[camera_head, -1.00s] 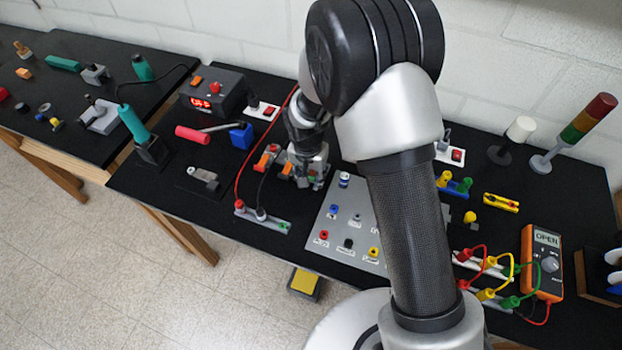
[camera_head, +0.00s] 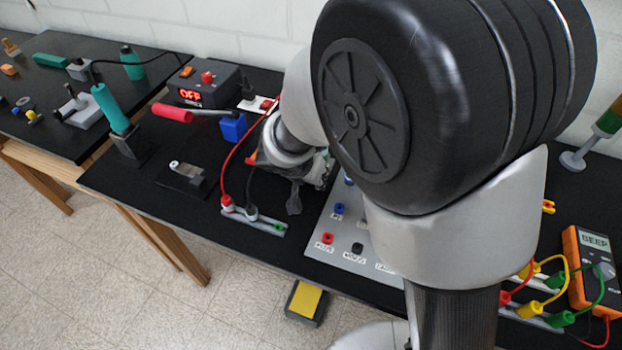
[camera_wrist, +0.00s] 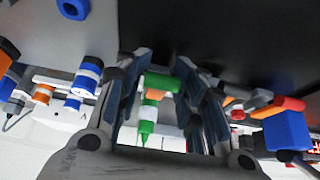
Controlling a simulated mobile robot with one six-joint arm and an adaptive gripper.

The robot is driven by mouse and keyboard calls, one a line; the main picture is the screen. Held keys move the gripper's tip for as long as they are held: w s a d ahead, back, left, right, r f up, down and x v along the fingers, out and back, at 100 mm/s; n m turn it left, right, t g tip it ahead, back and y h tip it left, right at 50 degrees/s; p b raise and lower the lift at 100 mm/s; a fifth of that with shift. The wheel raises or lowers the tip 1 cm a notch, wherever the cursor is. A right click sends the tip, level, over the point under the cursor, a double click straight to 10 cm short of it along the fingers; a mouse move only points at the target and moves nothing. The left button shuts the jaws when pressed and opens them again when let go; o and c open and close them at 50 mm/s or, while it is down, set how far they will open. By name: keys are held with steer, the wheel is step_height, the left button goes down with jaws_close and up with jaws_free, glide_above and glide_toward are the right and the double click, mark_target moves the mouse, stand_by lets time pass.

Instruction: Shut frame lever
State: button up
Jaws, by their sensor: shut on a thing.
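My gripper (camera_wrist: 162,110) reaches down to the table beside the grey labelled panel. In the wrist view its two fingers are closed in around a green part (camera_wrist: 160,82), with white and orange pieces below it. I cannot tell for sure whether this green part is the frame lever. In the head view my arm hides the fingertips and most of the extrusion frame. A small orange tip (camera_head: 252,157) shows at the left of my gripper.
A blue block (camera_head: 234,127) with a red-handled bar (camera_head: 173,112) stands to the left. A grey rail (camera_head: 255,221) with red and black cables lies in front. The grey panel (camera_head: 345,250) is at the right. An orange multimeter (camera_head: 590,265) stands further right.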

stand_by(0.5)
steer(key=o, duration=1)
steer(key=v, duration=1.2)
steer(key=shift+s+f, duration=0.1)
steer(key=shift+s, duration=0.1)
